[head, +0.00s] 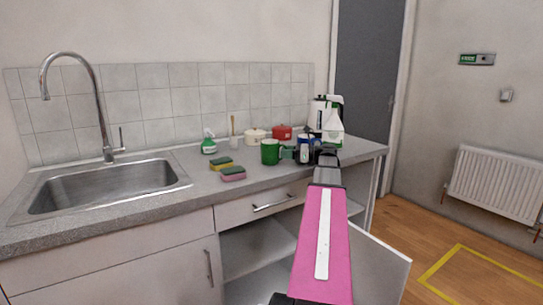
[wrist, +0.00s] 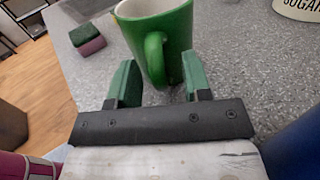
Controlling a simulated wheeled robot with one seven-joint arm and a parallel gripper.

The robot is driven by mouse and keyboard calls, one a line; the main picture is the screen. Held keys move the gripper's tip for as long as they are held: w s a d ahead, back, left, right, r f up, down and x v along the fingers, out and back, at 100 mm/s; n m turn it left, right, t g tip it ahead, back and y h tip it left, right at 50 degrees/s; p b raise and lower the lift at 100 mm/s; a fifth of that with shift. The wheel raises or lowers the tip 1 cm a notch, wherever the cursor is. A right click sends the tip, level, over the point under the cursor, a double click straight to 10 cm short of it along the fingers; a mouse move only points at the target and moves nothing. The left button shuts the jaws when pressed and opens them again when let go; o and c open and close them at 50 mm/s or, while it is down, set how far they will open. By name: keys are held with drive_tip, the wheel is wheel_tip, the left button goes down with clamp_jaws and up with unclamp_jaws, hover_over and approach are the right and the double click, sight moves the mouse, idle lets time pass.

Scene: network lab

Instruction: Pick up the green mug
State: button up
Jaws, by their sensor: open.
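The green mug (head: 270,152) stands upright on the grey counter, right of the sponges, in the head view. In the wrist view the green mug (wrist: 170,30) is just beyond my gripper, its handle pointing towards me. My gripper (wrist: 160,82) is open, with its two green fingers on either side of the handle. The handle's lower part shows between the fingers; I cannot tell whether either finger touches it. In the head view my gripper (head: 298,154) is partly hidden behind my arm's end.
Two sponges (head: 222,163) lie left of the mug. A spray bottle (head: 208,144), a cream pot (head: 255,136) and a red pot (head: 282,132) stand behind. A blue object (wrist: 298,148) is close at the wrist view's right edge. The sink (head: 105,187) is at left.

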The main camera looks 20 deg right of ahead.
clamp_jaws()
drive_tip(key=shift+r, duration=0.25)
drive_tip(key=shift+r, duration=1.95)
drive_tip(key=s+a+r, duration=0.1)
drive_tip(key=a+r, duration=0.5)
drive_tip(key=a, duration=0.5)
drive_tip(key=shift+s+a+r, duration=0.2)
drive_tip(key=shift+a+r, duration=0.05)
drive_tip(key=shift+r, duration=0.05)
idle(0.8)
